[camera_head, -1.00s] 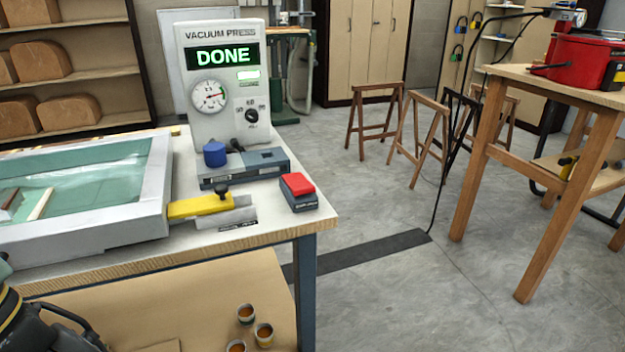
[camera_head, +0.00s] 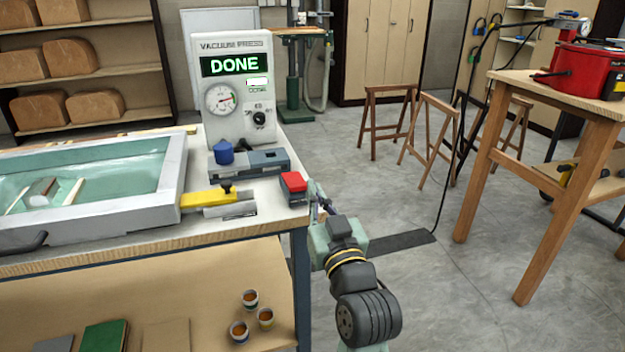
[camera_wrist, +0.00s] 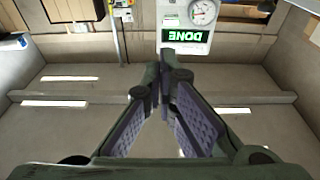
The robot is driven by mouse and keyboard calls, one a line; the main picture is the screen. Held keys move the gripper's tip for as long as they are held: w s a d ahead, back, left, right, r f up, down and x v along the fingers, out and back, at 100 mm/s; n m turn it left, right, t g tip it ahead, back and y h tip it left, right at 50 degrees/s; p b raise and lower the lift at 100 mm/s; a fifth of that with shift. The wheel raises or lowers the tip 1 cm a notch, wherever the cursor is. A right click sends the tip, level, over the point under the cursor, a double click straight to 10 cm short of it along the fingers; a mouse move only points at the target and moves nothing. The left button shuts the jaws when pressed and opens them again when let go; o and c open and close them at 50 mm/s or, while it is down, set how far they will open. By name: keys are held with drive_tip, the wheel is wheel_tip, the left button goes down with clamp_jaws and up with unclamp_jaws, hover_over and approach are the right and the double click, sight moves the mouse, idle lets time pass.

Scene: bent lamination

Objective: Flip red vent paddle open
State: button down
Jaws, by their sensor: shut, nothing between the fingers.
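The red vent paddle (camera_head: 294,181) sits on top of a small dark box at the right front corner of the press table. It looks flat on the box. My gripper (camera_head: 317,192) is just to the right of the paddle, past the table's edge, its fingers pointing up and away. A gap to the paddle cannot be made out. In the wrist view the fingers (camera_wrist: 165,80) meet at their tips and hold nothing. The paddle does not show there. The vacuum press panel (camera_wrist: 187,28) shows upside down beyond the fingertips, reading DONE.
The vacuum press (camera_head: 236,85) stands behind the paddle. A blue knob (camera_head: 223,152) on a grey valve block and a yellow lever (camera_head: 209,198) are to the paddle's left. The grey-framed press bed (camera_head: 178,180) is further left. Open floor lies right of the table.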

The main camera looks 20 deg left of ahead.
drive_tip(key=shift+a, duration=0.1)
wheel_tip(320, 180, up, 2)
drive_tip(key=p, duration=0.3)
hover_over(294, 180)
drive_tip(key=d+r+v, duration=0.1)
drive_tip(key=v, duration=0.4)
drive_tip(key=f, duration=0.3)
drive_tip(key=shift+w+a, duration=0.2)
drive_tip(key=shift+w, duration=0.2)
drive_tip(key=shift+s+f, duration=0.1)
drive_tip(key=shift+f, duration=0.35)
